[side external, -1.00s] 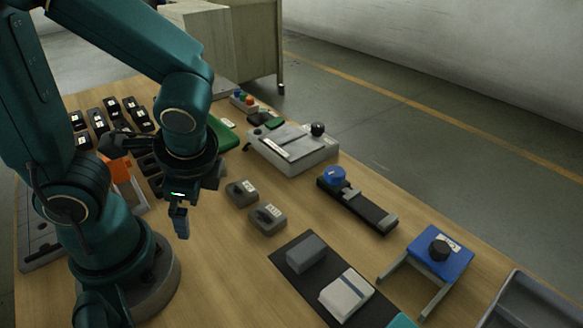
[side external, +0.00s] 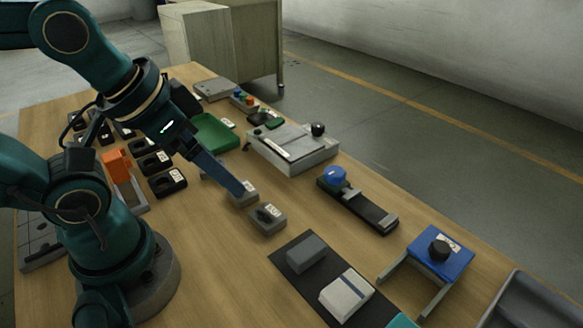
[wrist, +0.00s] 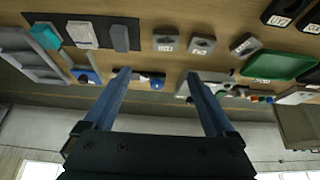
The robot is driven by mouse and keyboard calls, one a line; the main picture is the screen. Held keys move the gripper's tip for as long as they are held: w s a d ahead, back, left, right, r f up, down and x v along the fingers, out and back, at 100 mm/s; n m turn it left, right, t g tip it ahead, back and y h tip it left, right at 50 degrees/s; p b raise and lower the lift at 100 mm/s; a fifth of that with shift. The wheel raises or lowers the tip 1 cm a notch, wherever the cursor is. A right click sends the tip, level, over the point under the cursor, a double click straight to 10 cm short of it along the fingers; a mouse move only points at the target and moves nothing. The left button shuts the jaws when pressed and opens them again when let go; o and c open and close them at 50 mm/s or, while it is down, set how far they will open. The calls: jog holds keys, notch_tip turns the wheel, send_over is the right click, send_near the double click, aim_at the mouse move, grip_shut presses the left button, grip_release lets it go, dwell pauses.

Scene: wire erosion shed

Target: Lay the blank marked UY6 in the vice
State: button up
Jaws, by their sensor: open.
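Small grey blocks with white labels lie on the wooden table; one block (side external: 268,219) is clear in the side external view, and another (side external: 250,196) is partly behind my fingers. The wrist view shows three labelled blocks (wrist: 165,40) (wrist: 202,44) (wrist: 244,46). Their labels are too small to read, so I cannot tell which is UY6. What looks like the vice, a dark rail with a blue knob (side external: 378,214), lies right of the blocks; its knob (wrist: 157,85) shows in the wrist view. My gripper (wrist: 158,75) is open and empty, its blue fingers (side external: 220,174) tilted.
A dark mat (side external: 318,273) carries a grey block and a pale block. A blue fixture with a black knob (side external: 440,250) and a grey bin (side external: 530,305) are at the right. A green tray (side external: 213,132), a grey device (side external: 305,150) and an orange part (side external: 117,166) stand farther left.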

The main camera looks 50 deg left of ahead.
jog(key=s+a+f+m+g+y, duration=0.25)
jog(key=a+f+y, duration=0.2)
jog(key=a, duration=0.45)
jog(key=m+y, duration=0.8)
jog(key=m, duration=0.5)
send_over(203, 176)
jog(key=d, duration=0.4)
jog(key=f, duration=0.4)
jog(key=shift+a+f, duration=0.15)
jog(key=shift+a, duration=0.1)
jog(key=f+m, duration=0.1)
jog(key=m, duration=0.1)
jog(key=f+m+t, duration=0.1)
jog(key=f+m, duration=0.1)
jog(key=w+d+f+m+t, duration=0.1)
jog(key=f+m, duration=0.1)
jog(key=shift+s+f+m, duration=0.25)
jog(key=shift+f+m, duration=0.1)
jog(key=shift+m, duration=0.1)
jog(key=shift+x, duration=2.45)
grip_shut()
